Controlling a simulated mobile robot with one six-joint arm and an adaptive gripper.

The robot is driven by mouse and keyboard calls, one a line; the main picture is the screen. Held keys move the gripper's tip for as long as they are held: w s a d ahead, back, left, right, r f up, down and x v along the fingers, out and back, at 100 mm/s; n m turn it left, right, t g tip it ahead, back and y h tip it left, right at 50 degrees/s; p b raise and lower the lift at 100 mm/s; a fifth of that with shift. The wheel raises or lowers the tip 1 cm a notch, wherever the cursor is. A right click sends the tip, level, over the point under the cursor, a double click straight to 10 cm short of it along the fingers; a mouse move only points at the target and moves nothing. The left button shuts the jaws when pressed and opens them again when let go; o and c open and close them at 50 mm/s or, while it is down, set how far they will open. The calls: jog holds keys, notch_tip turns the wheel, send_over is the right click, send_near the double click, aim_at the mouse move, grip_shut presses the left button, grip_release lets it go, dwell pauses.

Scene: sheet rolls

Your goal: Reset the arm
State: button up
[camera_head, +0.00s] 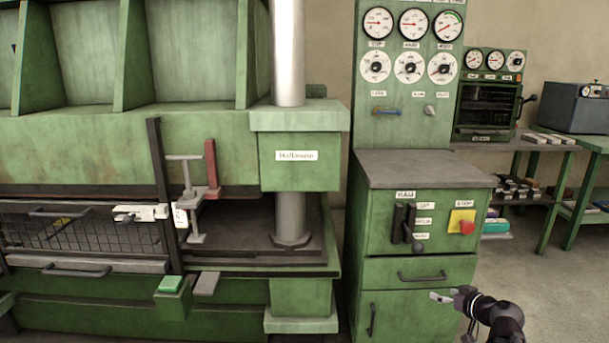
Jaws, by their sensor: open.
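My gripper (441,297) is at the lower right, at the end of my dark arm (492,312). It shows small, in front of the green control cabinet (390,270) and near its lower door. Its light fingertips point left, and nothing shows between them. I cannot tell the exact gap to the cabinet. Most of my arm is cut off by the bottom edge of the view.
A large green press (200,140) with a mesh guard (85,230) fills the left. The cabinet carries a dark lever (404,222) and a red stop button (467,227). A green table (590,143) stands at right. Floor (515,280) right of the cabinet looks clear.

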jog(key=s+a+f+g, duration=0.2)
jog(key=a+f+g, duration=0.1)
jog(key=a, duration=0.4)
jog(key=s+a+f+g, duration=0.2)
jog(key=a+f+g, duration=0.1)
jog(key=a, duration=0.3)
jog(key=s+a+f+m+g+h+p, duration=0.1)
jog(key=s+a+f+g+h, duration=0.15)
jog(key=s+a, duration=0.2)
jog(key=s+a+f+m+g+h, duration=0.1)
jog(key=s+a+f+g+h, duration=0.15)
jog(key=s+a+g, duration=0.2)
notch_tip(320, 180, up, 39)
jog(key=p, duration=3.8)
jog(key=shift+s+f, duration=0.15)
jog(key=shift+s, duration=0.2)
